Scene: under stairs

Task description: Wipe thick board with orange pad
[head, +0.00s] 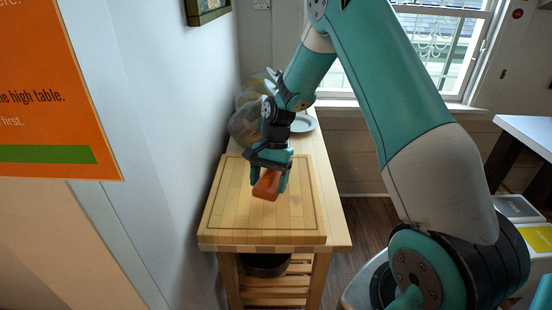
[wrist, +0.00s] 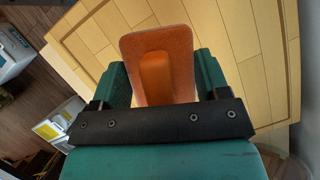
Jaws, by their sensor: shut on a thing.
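The thick board (head: 235,226) is a pale wooden block with a groove near its edge, lying on a narrow wooden table. It also fills much of the wrist view (wrist: 232,40). My gripper (head: 269,180) is over the middle of the board and shut on the orange pad (head: 266,186). In the wrist view the pad (wrist: 158,42) shows its raised grip between my green fingers (wrist: 158,80). The pad is tilted in the head view, and I cannot tell whether it touches the board.
A grey plate (head: 304,123) and a brownish see-through object (head: 246,122) stand behind the board. A wall (head: 180,100) runs close along the left side. A dark pot (head: 265,264) sits on the table's lower shelf. Floor (head: 352,215) is open to the right.

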